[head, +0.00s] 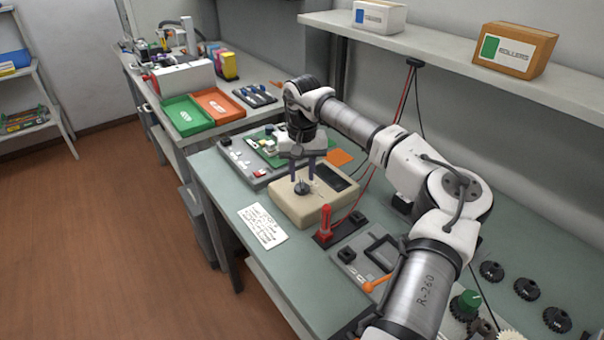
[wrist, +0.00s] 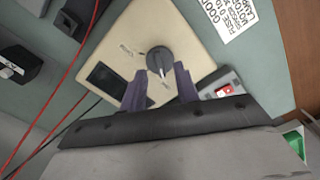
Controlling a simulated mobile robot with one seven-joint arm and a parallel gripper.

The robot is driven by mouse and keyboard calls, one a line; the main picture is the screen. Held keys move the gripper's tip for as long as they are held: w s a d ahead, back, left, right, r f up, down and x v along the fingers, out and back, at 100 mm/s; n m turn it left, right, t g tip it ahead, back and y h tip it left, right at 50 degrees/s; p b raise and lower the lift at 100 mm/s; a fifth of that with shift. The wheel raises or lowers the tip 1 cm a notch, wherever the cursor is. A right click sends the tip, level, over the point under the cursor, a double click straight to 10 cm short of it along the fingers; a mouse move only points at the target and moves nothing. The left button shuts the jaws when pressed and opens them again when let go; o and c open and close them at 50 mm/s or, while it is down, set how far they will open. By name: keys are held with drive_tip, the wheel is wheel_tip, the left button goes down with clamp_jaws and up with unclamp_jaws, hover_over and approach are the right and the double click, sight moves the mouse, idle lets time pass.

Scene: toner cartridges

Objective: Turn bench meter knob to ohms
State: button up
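The bench meter (head: 318,203) is a beige box on the green-grey bench, with a dark display (head: 336,177) on its top. Its round dark knob (head: 302,187) also shows in the wrist view (wrist: 158,60), with a pale pointer line and small markings around it too blurred to read. My gripper (head: 303,178) points down over the meter. In the wrist view its two purple-grey fingers (wrist: 159,78) are spread apart, with their tips near the two sides of the knob. I cannot tell whether they touch it. The wrist view also shows the beige meter top (wrist: 193,43).
A printed note (head: 262,226) lies left of the meter. A red upright tool (head: 326,223) stands close to its front right. A circuit board (head: 266,148) lies behind it. Red and black leads hang to the right. A shelf with boxes (head: 514,50) overhangs the back.

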drive_tip(key=shift+f, duration=1.05)
clamp_jaws()
